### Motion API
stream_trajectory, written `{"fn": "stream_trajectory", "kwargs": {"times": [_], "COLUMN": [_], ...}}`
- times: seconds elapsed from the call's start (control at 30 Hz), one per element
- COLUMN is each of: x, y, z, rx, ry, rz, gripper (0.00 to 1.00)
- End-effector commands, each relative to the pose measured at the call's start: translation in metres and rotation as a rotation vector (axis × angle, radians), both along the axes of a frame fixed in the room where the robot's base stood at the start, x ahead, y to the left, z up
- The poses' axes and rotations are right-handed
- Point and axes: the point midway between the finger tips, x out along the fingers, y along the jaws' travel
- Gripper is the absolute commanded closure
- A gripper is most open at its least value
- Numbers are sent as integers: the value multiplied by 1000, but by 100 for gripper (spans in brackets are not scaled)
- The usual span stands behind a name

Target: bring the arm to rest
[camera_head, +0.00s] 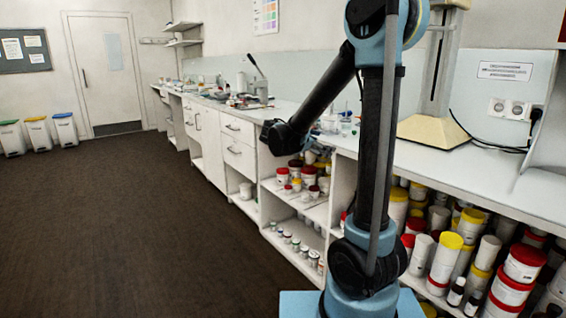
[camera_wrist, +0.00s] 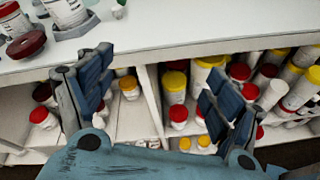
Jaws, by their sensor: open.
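In the wrist view my gripper (camera_wrist: 158,100) has its two dark-padded fingers spread wide apart, with nothing between them. Beyond the fingers are the front edge of the white counter and the open shelves under it. In the head view my blue and black arm stands upright at the right of centre, with a black section reaching down and left in front of the counter. The gripper's fingers cannot be made out clearly in the head view.
The white counter (camera_head: 520,190) runs along the right wall, with shelves of jars (camera_head: 440,258) beneath. Jars (camera_wrist: 25,20) also stand on the countertop in the wrist view. A cream stand (camera_head: 432,132) is behind my arm. The dark floor (camera_head: 130,220) at left is clear. Bins (camera_head: 40,133) stand far left.

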Motion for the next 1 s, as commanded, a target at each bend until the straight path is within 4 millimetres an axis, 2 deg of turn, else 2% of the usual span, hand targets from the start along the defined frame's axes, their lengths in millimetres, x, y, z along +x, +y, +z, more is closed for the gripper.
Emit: {"fn": "stream_trajectory", "kwargs": {"times": [0.03,0.2,0.5,0.73,1.0], "x": [-12,-50,-125,-185,-251], "y": [-13,-45,-81,-92,-87], "z": [-2,-16,-46,-72,-106], "rx": [54,248,575,812,1073], "ry": [-11,-58,-153,-236,-340], "rz": [-29,-132,-353,-557,-826], "gripper": [16,16,16,16,16]}}
